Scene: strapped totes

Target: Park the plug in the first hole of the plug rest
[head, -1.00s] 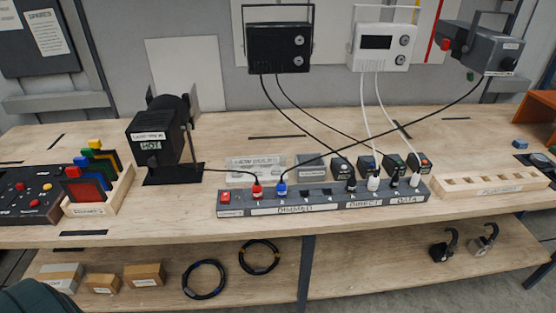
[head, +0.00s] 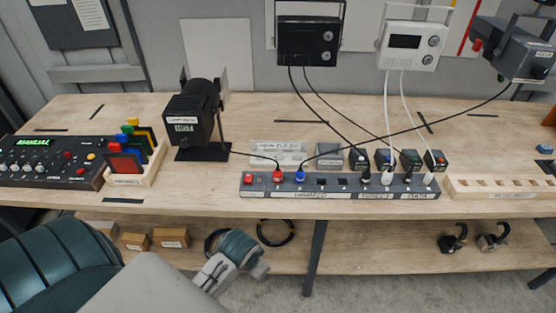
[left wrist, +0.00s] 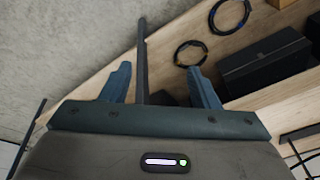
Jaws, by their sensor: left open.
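The plug rest (head: 500,195), a pale wooden block with a row of holes, lies at the right of the bench; no plug shows in its visible holes. Several plugs stand in the grey power strip (head: 330,187): a red plug (head: 278,175), a blue plug (head: 300,176), and black and white ones farther right. The frames do not show which plug is meant. My left gripper (head: 258,268) is in front of the bench, below its top and apart from the plugs. In the left wrist view it (left wrist: 160,84) is open and empty. My right gripper is out of view.
Cables run from the plugs to a black unit (head: 308,42), a white unit (head: 412,45) and lamps. Coloured filters in a wooden holder (head: 138,179) and a control desk (head: 55,182) stand left. A lower shelf (head: 375,258) holds boxes, cable coils and clamps.

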